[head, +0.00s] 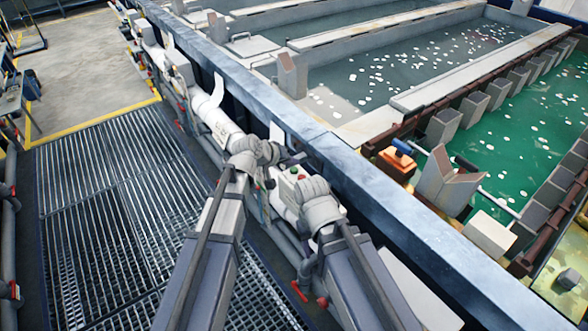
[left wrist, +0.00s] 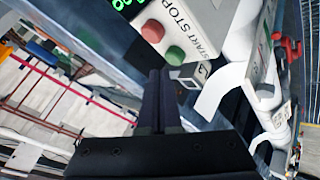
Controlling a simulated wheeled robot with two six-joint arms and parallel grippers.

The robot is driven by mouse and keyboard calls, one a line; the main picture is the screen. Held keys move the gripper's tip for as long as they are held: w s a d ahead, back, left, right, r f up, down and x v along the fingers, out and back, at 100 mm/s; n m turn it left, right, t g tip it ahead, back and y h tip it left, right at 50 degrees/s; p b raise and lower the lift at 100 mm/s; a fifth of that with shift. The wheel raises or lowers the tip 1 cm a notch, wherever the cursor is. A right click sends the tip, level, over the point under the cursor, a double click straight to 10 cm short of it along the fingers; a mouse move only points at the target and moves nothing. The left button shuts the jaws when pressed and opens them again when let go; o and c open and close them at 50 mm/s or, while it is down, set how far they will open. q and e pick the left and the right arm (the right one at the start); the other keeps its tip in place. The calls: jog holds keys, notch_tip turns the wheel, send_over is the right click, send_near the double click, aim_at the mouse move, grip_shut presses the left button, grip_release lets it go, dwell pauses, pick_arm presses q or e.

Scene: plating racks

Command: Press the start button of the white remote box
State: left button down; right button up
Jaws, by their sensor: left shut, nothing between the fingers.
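The white remote box (head: 287,180) stands beside the tank wall in the head view, with a red and a green button on top. In the left wrist view the box (left wrist: 197,22) fills the upper middle. Its green button (left wrist: 174,55) is by the word START and its red button (left wrist: 152,31) by STOP. My left gripper (left wrist: 161,72) is shut and empty, its tips just below the green button in that picture; I cannot tell whether they touch it. In the head view my left gripper (head: 280,156) is close to the box. My right arm ends near the box; its fingers are not distinguishable.
A long blue-grey tank wall (head: 318,143) runs past the box, with tanks of green liquid (head: 510,150) beyond. White pipes (head: 210,112) with red fittings line its near side. A grated walkway (head: 110,210) lies clear on the left. A green-lit display (left wrist: 122,4) shows by the buttons.

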pick_arm(q)
jog(key=shift+f, duration=0.1)
jog(key=shift+f+b, duration=0.3)
jog(key=shift+b, duration=0.15)
